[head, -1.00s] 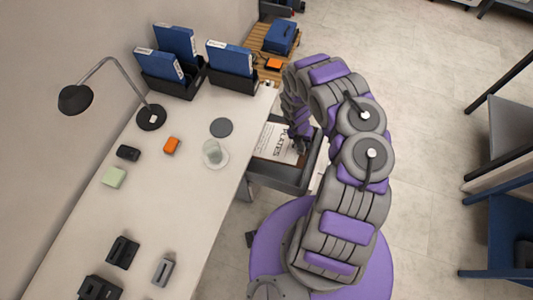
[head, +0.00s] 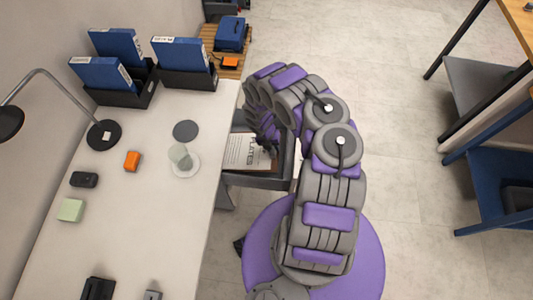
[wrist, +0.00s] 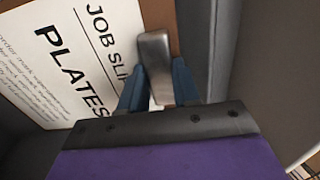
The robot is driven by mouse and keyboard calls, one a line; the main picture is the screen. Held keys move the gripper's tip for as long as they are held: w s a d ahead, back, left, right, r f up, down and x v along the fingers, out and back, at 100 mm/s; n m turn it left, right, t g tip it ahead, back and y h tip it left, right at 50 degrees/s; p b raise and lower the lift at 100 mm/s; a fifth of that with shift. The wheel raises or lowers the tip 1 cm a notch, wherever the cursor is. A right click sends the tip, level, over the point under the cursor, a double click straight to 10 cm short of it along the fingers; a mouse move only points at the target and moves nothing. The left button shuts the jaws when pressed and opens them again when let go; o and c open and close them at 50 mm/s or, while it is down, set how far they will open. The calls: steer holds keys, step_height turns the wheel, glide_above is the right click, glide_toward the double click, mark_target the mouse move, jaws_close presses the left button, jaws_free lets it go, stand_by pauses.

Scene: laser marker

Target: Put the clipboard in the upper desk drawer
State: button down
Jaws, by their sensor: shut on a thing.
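The clipboard (head: 246,152) has a brown board and a white sheet that reads "PLATES". It lies inside the open upper desk drawer (head: 262,181), which sticks out from under the desk's right side. In the wrist view the clipboard (wrist: 66,62) shows "JOB SLIP PLATES" and a metal clip (wrist: 155,66). My gripper (wrist: 158,92) is shut on the clipboard at this clip, its blue fingers on either side. In the head view my gripper (head: 268,140) is over the drawer, partly hidden by my arm. The grey drawer wall (wrist: 200,50) is close beside the clip.
The white desk (head: 130,220) holds binders in black holders (head: 185,77), a lamp, a glass on a coaster (head: 180,158) and small items. A wooden slatted surface (head: 222,62) with a blue case is beyond. Open floor (head: 400,190) lies right of my arm; a blue-framed bench (head: 500,180) stands farther right.

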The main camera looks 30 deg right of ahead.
steer(key=x, duration=0.1)
steer(key=b+x, duration=0.1)
steer(key=x, duration=0.1)
steer(key=b+x, duration=0.1)
steer(key=x, duration=0.1)
steer(key=shift+w+d+f, duration=0.1)
steer(key=shift+w+f, duration=0.05)
steer(key=shift+w, duration=0.15)
steer(key=shift+a, duration=0.35)
steer(key=c, duration=1.1)
jaws_free()
steer(key=o, duration=0.3)
steer(key=shift+d, duration=0.3)
